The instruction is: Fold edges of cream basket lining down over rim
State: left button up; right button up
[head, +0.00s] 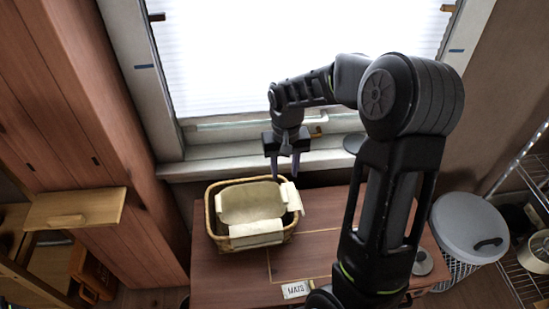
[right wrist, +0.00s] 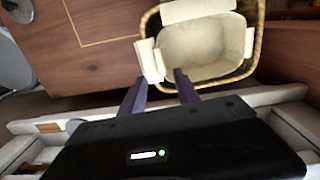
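A wicker basket (head: 211,222) stands on the reddish wooden table, with a cream lining (head: 250,203) inside. One lining flap (head: 257,233) lies across the front rim, and another (head: 292,197) lies across the right rim. In the right wrist view the lining (right wrist: 205,48) shows the same flaps, at the top (right wrist: 195,10) and at the left (right wrist: 149,60). My right gripper (head: 284,167) points down above the basket's back right corner. Its fingers (right wrist: 159,78) are apart with nothing held between them. My left gripper is out of view.
The window sill (head: 230,164) runs close behind the table. A tall wooden cupboard stands at left. A lidded grey bin (head: 469,228) and wire shelving are at right. A white label card (head: 295,290) lies at the table's front; the table right of the basket looks clear.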

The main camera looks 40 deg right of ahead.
aim_at(284, 195)
jog(key=shift+s, duration=0.1)
dwell(0.3)
notch_tip(284, 195, down, 9)
jog(key=b, duration=0.6)
jog(key=shift+r+b, duration=0.1)
jog(key=shift+b, duration=0.3)
jog(key=shift+f+b, duration=0.3)
jog(key=shift+f, duration=0.25)
jog(key=shift+o, duration=0.2)
jog(key=shift+s+a+f, duration=0.1)
jog(key=shift+a+f, duration=0.1)
grip_shut()
dwell(0.5)
jog(key=shift+a, duration=0.1)
jog(key=shift+s, duration=0.1)
dwell(0.7)
